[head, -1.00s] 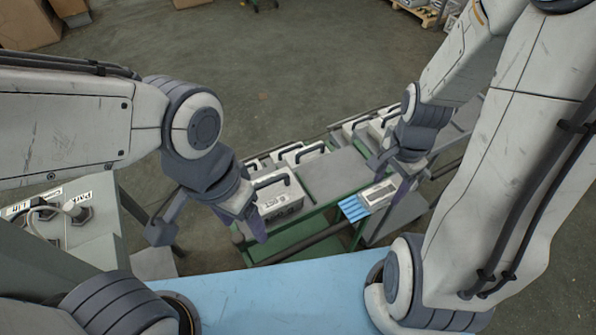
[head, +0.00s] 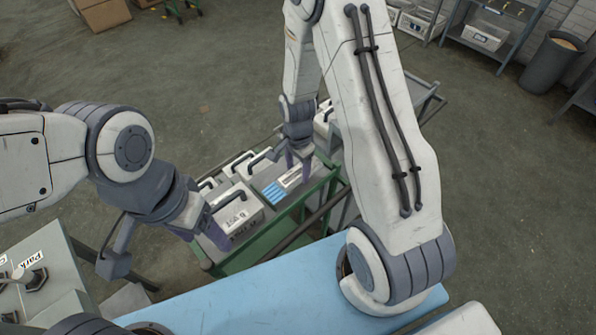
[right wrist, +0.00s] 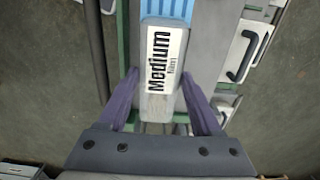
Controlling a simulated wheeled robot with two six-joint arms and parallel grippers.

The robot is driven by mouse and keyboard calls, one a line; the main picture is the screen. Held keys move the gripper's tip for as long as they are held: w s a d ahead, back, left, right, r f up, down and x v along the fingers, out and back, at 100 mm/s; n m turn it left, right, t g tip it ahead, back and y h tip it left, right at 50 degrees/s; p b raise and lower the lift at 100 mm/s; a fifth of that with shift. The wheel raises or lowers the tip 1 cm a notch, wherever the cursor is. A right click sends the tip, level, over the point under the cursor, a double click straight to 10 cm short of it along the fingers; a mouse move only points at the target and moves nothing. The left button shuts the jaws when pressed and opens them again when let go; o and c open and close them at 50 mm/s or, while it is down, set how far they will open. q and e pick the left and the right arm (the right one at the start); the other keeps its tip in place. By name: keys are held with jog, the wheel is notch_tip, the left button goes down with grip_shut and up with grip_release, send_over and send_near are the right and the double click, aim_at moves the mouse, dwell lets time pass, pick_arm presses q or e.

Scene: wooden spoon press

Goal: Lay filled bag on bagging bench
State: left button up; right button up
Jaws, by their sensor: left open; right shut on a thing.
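My right gripper (head: 298,163) is shut on the bag (head: 290,179), a narrow pack with a blue striped end and a white label. In the right wrist view the bag (right wrist: 161,97) sits between the two fingers (right wrist: 164,103), its label reading "Medium" and its blue end pointing away. The bag is over the grey top of a green-framed bench (head: 247,244). I cannot tell whether it touches the top. My left gripper (head: 207,222) is open, close beside a white handled box (head: 240,208) at the bench's left part.
More white boxes with dark handles stand behind the bag; one shows in the right wrist view (right wrist: 243,50). A blue surface (head: 270,290) lies in front, nearest me. A grey panel with a "Park" label (head: 40,270) is at left. Open floor lies beyond the bench.

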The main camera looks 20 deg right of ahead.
notch_tip(320, 180, down, 2)
jog(key=shift+f, duration=0.25)
jog(key=shift+f, duration=0.2)
jog(key=o, duration=1.1)
jog(key=shift+c, duration=0.2)
jog(key=shift+r, duration=0.15)
